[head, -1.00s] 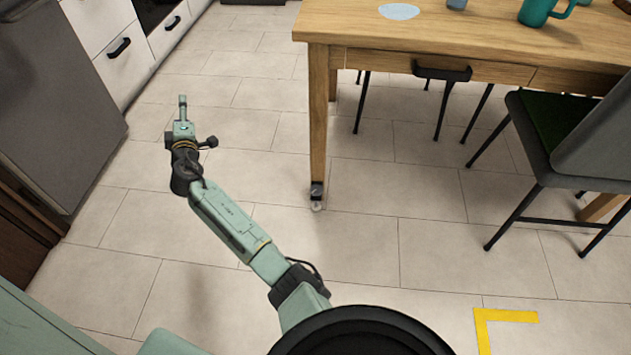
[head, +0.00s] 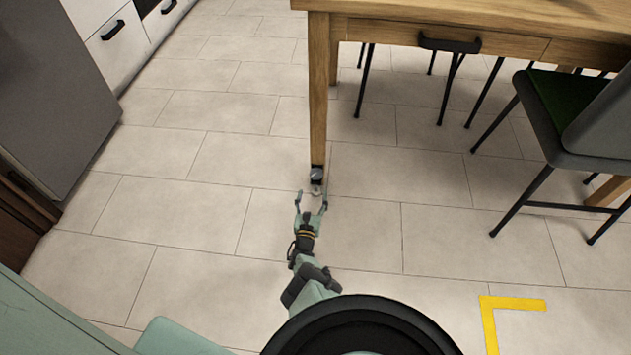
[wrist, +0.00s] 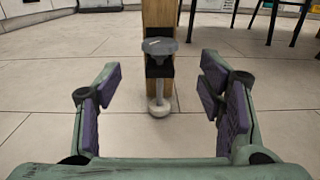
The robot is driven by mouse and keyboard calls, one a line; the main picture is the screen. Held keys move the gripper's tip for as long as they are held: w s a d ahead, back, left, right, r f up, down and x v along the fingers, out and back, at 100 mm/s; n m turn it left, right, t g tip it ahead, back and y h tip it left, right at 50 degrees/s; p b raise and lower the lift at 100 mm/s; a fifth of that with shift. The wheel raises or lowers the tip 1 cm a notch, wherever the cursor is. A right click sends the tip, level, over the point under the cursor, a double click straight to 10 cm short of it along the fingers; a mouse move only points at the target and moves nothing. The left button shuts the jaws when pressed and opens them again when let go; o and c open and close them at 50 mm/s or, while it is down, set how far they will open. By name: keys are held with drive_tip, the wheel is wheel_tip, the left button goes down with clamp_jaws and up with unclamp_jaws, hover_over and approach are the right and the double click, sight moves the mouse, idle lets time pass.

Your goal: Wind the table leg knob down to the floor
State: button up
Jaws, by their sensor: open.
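The table leg (head: 318,110) is a square wooden post with a black bracket at its lower end. The knob (wrist: 159,46), a grey disc with a pale mark on top, sits at that bracket; it also shows small in the head view (head: 316,174). Below it a thin stem runs down to a pale round foot (wrist: 159,108). I cannot tell whether the foot touches the floor. My gripper (head: 311,199) is open and empty, low in front of the leg. In the wrist view its purple-padded fingers stand apart on either side of the knob, short of it.
The wooden table (head: 480,22) overhangs the leg, with a black-handled drawer in front. A dark chair (head: 575,135) stands to the right. Grey and white cabinets line the left. The tiled floor around the leg is clear, with a yellow corner mark (head: 490,325) at lower right.

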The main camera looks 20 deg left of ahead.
sight(313, 178)
drive_tip(key=b+x, duration=0.2)
drive_tip(key=x, duration=0.1)
drive_tip(key=b+x, duration=0.2)
drive_tip(key=x, duration=0.2)
drive_tip(key=shift+w+a+f+b, duration=0.1)
drive_tip(key=shift+w+f+b, duration=0.15)
drive_tip(key=shift+b, duration=0.1)
drive_tip(key=shift+w+a+r, duration=0.15)
drive_tip(key=shift+w+r, duration=0.05)
drive_tip(key=shift+w, duration=0.25)
drive_tip(key=shift+c, duration=0.5)
drive_tip(key=c, duration=1.1)
drive_tip(key=m+h+b, duration=0.2)
drive_tip(key=a+m+h+b, duration=0.1)
drive_tip(key=h, duration=0.1)
drive_tip(key=shift+f+t+b, duration=0.3)
drive_tip(key=shift+b, duration=0.05)
drive_tip(key=shift+r+m+h+b, duration=0.1)
drive_tip(key=shift+m+h+b, duration=0.6)
drive_tip(key=shift+h+b, duration=0.35)
drive_tip(key=shift+r+h, duration=0.2)
drive_tip(key=shift+h, duration=0.35)
